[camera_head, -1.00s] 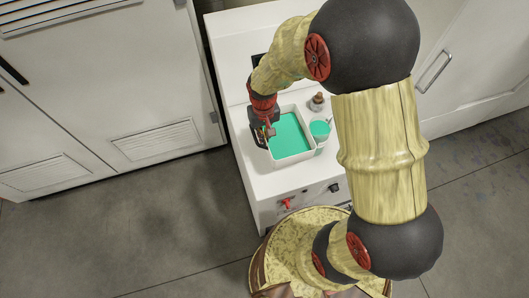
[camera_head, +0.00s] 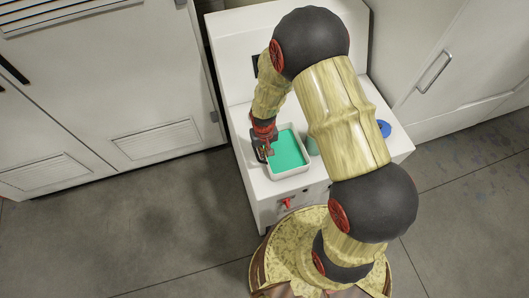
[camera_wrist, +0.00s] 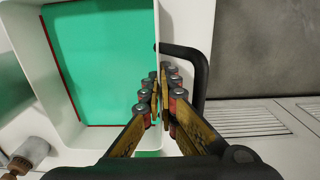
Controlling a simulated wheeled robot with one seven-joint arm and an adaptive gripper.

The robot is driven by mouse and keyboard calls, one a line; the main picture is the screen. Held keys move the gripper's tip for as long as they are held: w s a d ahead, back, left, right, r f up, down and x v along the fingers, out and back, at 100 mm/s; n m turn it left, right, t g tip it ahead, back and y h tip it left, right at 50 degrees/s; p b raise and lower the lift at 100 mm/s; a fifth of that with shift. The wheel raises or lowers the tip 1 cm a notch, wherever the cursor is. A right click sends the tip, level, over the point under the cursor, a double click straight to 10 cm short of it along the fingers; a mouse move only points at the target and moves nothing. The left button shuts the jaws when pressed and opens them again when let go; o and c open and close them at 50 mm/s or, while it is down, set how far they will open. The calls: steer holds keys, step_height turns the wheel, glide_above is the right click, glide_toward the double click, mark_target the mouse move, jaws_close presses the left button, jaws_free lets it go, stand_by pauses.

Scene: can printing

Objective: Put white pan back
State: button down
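The white pan (camera_head: 306,166) is a rectangular tray with a bright green fill, at the left front of the white machine top in the head view. In the wrist view the pan (camera_wrist: 50,85) fills the left side, and a black bar handle (camera_wrist: 202,75) stands out beside its wall. My gripper (camera_head: 266,150) is at the pan's left side, and in the wrist view my gripper (camera_wrist: 162,95) has its fingers nearly together at the wall beside the handle. It appears shut on the pan; the exact contact is hidden by the fingers.
The white machine (camera_head: 262,195) carries a red knob (camera_head: 287,202) on its front. A green cup (camera_head: 312,145) is partly hidden behind my arm, right of the pan. A blue round piece (camera_head: 384,129) lies farther right. White cabinets (camera_head: 110,90) stand to the left.

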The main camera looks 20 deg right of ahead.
steer(key=c, duration=2.6)
jaws_free()
steer(key=shift+f, duration=0.15)
steer(key=o, duration=0.5)
steer(key=shift+o, duration=0.3)
